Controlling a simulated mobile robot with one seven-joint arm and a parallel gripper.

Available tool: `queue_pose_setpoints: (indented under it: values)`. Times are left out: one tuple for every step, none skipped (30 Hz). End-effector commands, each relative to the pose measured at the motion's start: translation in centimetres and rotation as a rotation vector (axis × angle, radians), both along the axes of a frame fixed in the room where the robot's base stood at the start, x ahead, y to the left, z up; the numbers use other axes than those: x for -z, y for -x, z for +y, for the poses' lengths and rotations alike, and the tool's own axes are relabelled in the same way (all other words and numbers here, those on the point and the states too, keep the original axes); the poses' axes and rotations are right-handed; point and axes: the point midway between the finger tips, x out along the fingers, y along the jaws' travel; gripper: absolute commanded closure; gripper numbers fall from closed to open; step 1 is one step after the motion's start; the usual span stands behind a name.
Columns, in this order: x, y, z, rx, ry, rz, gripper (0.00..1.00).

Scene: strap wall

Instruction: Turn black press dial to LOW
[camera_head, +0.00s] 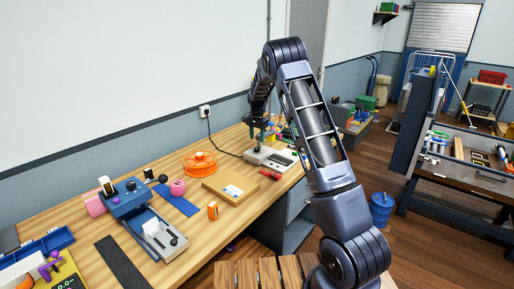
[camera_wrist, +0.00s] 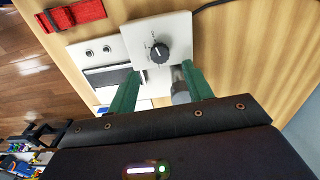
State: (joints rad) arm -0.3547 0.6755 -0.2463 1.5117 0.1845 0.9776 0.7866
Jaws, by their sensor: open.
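The black dial (camera_wrist: 158,53) is a round knob with a pale mark, on a light grey panel (camera_wrist: 140,24) of the press. Small markings surround it, too small to read. My gripper (camera_wrist: 162,76) is open, with its two green fingers apart on either side of the panel's near part. The dial lies just beyond the fingertips, and I cannot tell whether they touch anything. A grey cylinder shows beside the right finger. In the head view the press (camera_head: 279,160) stands at the far end of the bench under my gripper (camera_head: 262,137); the dial is not clear there.
A red strap (camera_wrist: 73,16) lies beside the press. A black cord (camera_wrist: 212,4) runs from the press to the wall socket (camera_head: 205,111).

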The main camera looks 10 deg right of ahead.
Motion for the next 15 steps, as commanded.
queue_pose_setpoints:
  values:
    - [1.0,0.0,0.0,0.0,0.001,0.002,0.49]
    - [1.6,0.1,0.0,0.0,0.001,0.002,0.49]
    - [2.2,0.1,0.0,0.0,0.001,0.003,0.49]
    - [2.7,0.0,0.0,0.0,0.001,0.002,0.49]
    - [3.1,0.0,0.0,0.0,0.0,0.001,0.49]
    - [3.7,0.1,0.0,0.0,0.0,0.001,0.49]
    - [4.1,0.1,0.0,0.0,-0.001,0.002,0.49]
    - [4.5,0.1,0.0,0.0,-0.001,0.002,0.49]
    - [4.9,0.0,0.0,0.0,0.0,0.001,0.49]
    - [5.2,0.0,0.0,0.0,-0.001,0.001,0.49]
    - [5.4,0.0,0.0,0.0,-0.001,0.001,0.49]
    - [5.6,0.0,0.0,0.0,-0.001,0.001,0.49]
    - [5.8,0.0,0.0,0.0,-0.001,0.001,0.49]
    - [5.9,0.0,0.0,0.0,-0.001,0.001,0.49]
    - [6.0,0.0,0.0,0.0,0.0,0.0,0.49]
